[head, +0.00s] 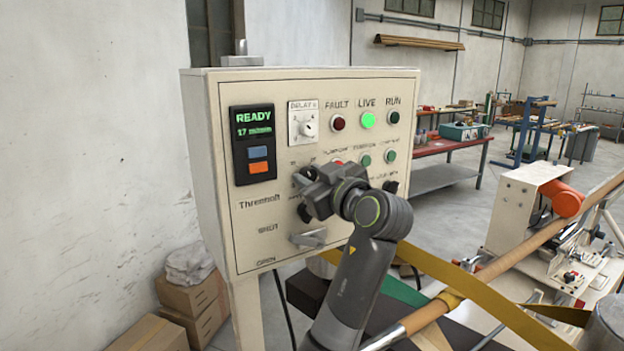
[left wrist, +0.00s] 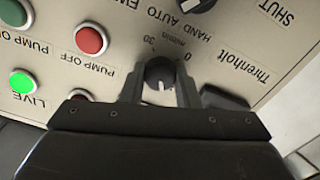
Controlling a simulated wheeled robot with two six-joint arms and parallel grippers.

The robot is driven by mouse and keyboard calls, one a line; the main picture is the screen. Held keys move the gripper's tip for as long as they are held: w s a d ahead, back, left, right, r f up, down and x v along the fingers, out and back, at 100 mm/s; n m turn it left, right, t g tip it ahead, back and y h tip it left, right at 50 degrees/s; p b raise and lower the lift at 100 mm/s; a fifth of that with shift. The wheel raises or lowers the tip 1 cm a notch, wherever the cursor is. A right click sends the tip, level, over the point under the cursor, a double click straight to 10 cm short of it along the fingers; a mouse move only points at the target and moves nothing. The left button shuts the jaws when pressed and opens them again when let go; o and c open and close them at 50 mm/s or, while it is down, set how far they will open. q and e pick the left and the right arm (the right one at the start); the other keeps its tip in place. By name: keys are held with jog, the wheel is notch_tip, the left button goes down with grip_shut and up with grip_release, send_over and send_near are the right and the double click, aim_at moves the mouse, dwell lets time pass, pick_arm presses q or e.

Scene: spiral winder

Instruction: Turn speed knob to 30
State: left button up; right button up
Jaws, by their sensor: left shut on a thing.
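The speed knob (left wrist: 160,72) is a small dark round knob on the cream control panel (head: 230,215). In the left wrist view it sits between marks 0 and 30, with m/min printed beside it. Its pale pointer line faces down in that view, toward my gripper body. My left gripper (head: 306,194) is at the panel face, its fingers (left wrist: 160,88) shut on the two sides of the knob. In the head view the gripper hides the knob. A display (head: 254,122) reads READY and what looks like 17 m/min in green. My right gripper is not in view.
A white-plated delay dial (head: 307,127), a lit green LIVE lamp (head: 367,120) and a lever (head: 309,238) are near the gripper. Cardboard boxes (head: 192,300) stand at lower left. A yellow strap (head: 480,297) and winder tube cross at lower right.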

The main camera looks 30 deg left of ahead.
pick_arm(q)
jog(key=m, duration=0.3)
jog(key=shift+m, duration=0.3)
jog(key=m, duration=0.4)
jog(key=shift+m, duration=0.3)
jog(key=m, duration=0.4)
jog(key=shift+w+p, duration=0.1)
jog(key=shift+p, duration=0.2)
jog(key=m, duration=0.8)
jog(key=shift+d+m, duration=0.1)
jog(key=shift+m, duration=0.2)
jog(key=m, duration=0.4)
jog(key=shift+f+m, duration=0.1)
jog(key=shift+m, duration=0.2)
jog(key=m, duration=0.4)
jog(key=shift+f+m, duration=0.1)
jog(key=shift+m, duration=1.7)
